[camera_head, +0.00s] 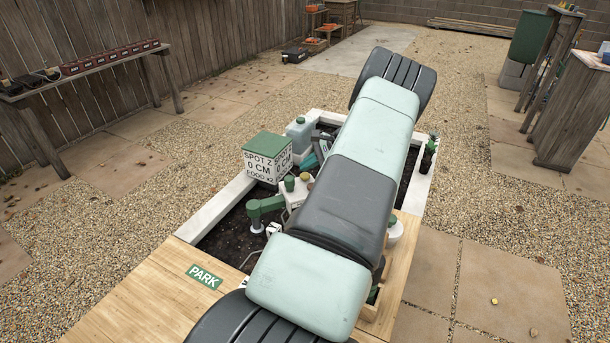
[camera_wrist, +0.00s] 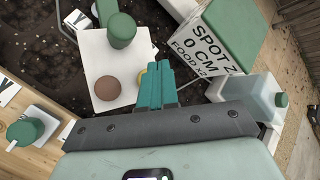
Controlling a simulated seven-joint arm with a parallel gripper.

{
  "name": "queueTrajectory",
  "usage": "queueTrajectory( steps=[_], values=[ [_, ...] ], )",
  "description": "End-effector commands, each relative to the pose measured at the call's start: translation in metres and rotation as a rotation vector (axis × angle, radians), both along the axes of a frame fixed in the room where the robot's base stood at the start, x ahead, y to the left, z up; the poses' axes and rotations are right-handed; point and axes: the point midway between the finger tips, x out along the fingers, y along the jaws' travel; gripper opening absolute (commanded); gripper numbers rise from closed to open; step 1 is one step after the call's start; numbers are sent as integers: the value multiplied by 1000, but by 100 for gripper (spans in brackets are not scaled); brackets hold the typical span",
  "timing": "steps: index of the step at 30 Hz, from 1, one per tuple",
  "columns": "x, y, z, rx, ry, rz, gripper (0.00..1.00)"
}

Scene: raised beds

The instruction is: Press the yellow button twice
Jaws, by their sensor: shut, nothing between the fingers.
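The panel also carries a tall green button (camera_wrist: 121,30) and a brown button (camera_wrist: 107,88). My gripper (camera_wrist: 158,75) has its teal fingers shut and empty. In the head view, my arm covers much of the bed.
A green-lidded white box marked SPOT Z (camera_head: 265,160) stands close beside the panel. A pale green-capped container (camera_head: 299,135) is behind it. A wooden board marked PARK (camera_head: 150,290) is at the near edge.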

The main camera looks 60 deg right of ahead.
Motion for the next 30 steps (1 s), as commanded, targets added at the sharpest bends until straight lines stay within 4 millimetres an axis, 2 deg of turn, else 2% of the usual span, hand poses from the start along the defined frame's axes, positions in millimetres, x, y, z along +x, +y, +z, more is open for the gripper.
queueTrajectory(
  steps=[9,30],
  values=[
    [0,0,-8,1,0,-1,0],
    [0,0,-12,0,0,0,0]
  ],
)
